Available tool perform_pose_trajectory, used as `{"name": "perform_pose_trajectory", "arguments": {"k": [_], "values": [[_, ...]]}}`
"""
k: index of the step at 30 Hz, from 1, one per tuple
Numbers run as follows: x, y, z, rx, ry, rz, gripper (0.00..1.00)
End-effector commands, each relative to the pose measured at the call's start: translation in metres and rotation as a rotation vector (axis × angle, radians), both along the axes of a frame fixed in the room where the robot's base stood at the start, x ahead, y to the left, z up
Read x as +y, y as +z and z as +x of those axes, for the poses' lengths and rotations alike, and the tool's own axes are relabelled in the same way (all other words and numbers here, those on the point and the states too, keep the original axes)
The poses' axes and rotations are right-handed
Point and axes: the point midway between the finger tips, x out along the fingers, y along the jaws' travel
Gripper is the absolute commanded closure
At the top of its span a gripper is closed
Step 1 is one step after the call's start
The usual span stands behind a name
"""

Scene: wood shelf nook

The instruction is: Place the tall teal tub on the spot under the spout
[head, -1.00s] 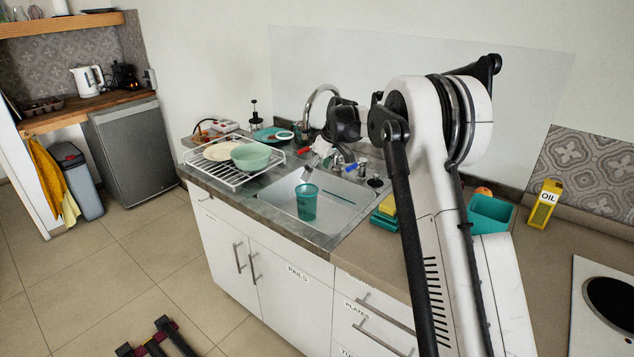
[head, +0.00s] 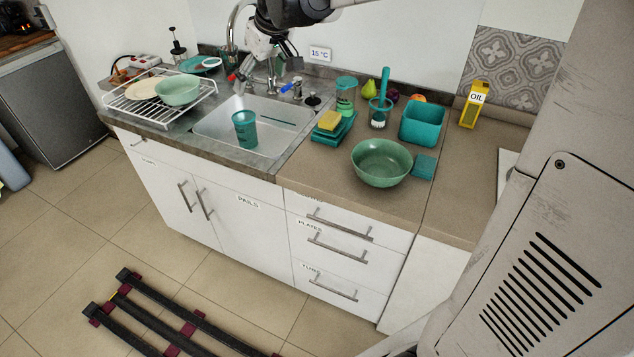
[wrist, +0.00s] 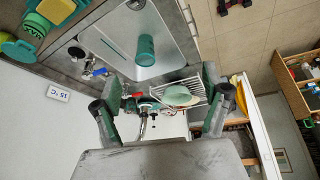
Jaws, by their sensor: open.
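The tall teal tub (head: 245,130) stands in the sink basin (head: 275,143), and it also shows in the wrist view (wrist: 146,51). The curved metal spout (head: 231,28) rises behind the sink's back left. My gripper (head: 264,62) is over the back of the sink, above and behind the tub and apart from it. In the wrist view its fingers (wrist: 165,105) are spread with nothing between them. I cannot tell whether the tub is exactly beneath the spout's outlet. The gripper partly hides the tap fittings in the head view.
A white dish rack (head: 153,98) holding a green bowl stands left of the sink. To the right are a yellow sponge (head: 329,120), a large green bowl (head: 382,163), a squarish teal container (head: 422,124) and an oil carton (head: 474,104). Red and blue tap handles are close to my gripper.

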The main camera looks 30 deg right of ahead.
Motion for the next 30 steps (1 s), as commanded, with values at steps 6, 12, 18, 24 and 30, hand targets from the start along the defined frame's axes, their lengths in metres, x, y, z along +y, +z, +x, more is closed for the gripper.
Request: {"name": "perform_pose_trajectory", "arguments": {"k": [6,12,18,24,30], "values": [[0.005,0.007,-0.078,-0.030,-0.077,0.008,0.21],[0.007,-0.001,-0.145,-0.060,-0.148,0.019,0.21],[0.008,-0.020,-0.209,-0.093,-0.215,0.034,0.21],[0.007,-0.048,-0.262,-0.126,-0.276,0.051,0.21],[0.006,-0.069,-0.289,-0.145,-0.311,0.062,0.21]]}}
